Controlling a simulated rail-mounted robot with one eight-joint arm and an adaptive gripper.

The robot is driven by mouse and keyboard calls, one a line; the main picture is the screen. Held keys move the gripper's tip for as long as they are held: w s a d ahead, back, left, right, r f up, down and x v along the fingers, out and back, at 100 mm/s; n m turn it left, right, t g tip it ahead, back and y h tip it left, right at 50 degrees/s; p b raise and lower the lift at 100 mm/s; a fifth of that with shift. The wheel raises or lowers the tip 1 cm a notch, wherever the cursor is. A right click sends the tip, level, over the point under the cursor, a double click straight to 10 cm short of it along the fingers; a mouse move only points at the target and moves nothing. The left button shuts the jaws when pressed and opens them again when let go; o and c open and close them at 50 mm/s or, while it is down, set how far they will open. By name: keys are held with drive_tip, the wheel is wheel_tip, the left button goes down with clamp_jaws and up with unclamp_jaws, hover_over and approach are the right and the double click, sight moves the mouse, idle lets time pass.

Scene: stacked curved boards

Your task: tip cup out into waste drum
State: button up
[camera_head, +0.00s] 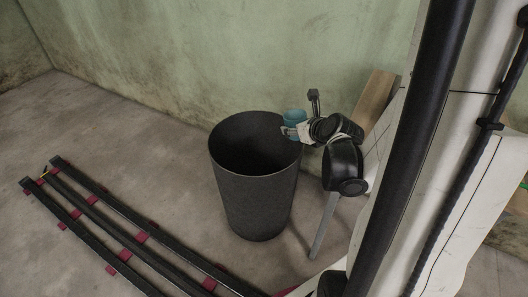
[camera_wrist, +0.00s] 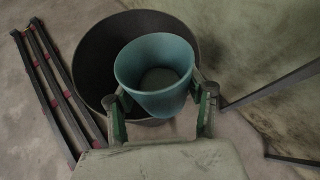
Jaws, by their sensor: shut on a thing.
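The teal cup (camera_head: 294,117) is at the right side of the rim of the dark waste drum (camera_head: 254,195) in the head view. In the wrist view the cup (camera_wrist: 156,76) is in front of part of the drum (camera_wrist: 96,52), and its open mouth faces the camera. Its inside bottom shows a darker grey-brown patch; I cannot tell what it is. My gripper (camera_head: 289,131) is shut on the cup, with one finger on each side of it in the wrist view (camera_wrist: 160,105). The drum stands upright on the floor, its inside dark.
Long dark rails with red blocks (camera_head: 140,237) lie on the floor left of the drum; they also show in the wrist view (camera_wrist: 48,85). A green stained wall (camera_head: 150,50) stands behind. A wooden board (camera_head: 375,98) leans at the right.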

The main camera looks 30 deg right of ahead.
drive_tip(key=w+a+f+n+g+h+b, duration=0.1)
drive_tip(key=w+f+g+b, duration=0.1)
drive_tip(key=f, duration=0.6)
drive_tip(key=shift+w+a+g, duration=0.15)
drive_tip(key=shift+w+g, duration=0.35)
drive_tip(key=shift+g, duration=0.6)
drive_tip(key=shift+w+a+r+n+g+h+p, duration=0.1)
drive_tip(key=shift+r+n+g+h+p, duration=0.25)
drive_tip(key=shift+g+p, duration=0.45)
drive_tip(key=shift+w+r+n+g+h+p, duration=0.1)
drive_tip(key=shift+r+n+g+h+p, duration=0.2)
drive_tip(key=shift+g+p, duration=0.45)
drive_tip(key=shift+w+a+r+n+g+h+p, duration=0.15)
drive_tip(key=shift+r+n+g+h+p, duration=0.2)
drive_tip(key=shift+r+g+h, duration=0.7)
idle(1.1)
drive_tip(key=shift+w+a+r+g, duration=0.1)
drive_tip(key=shift+w+a+g, duration=0.1)
drive_tip(key=shift+w+g, duration=0.3)
drive_tip(key=shift+w+a+r+g, duration=0.1)
drive_tip(key=shift+w+a+g, duration=0.05)
drive_tip(key=shift+w+g, duration=0.3)
idle(0.5)
drive_tip(key=shift+w+r+n+g+h+b, duration=0.15)
drive_tip(key=shift+n+g+h+b, duration=0.15)
drive_tip(key=shift+n+g+b, duration=0.2)
idle(0.4)
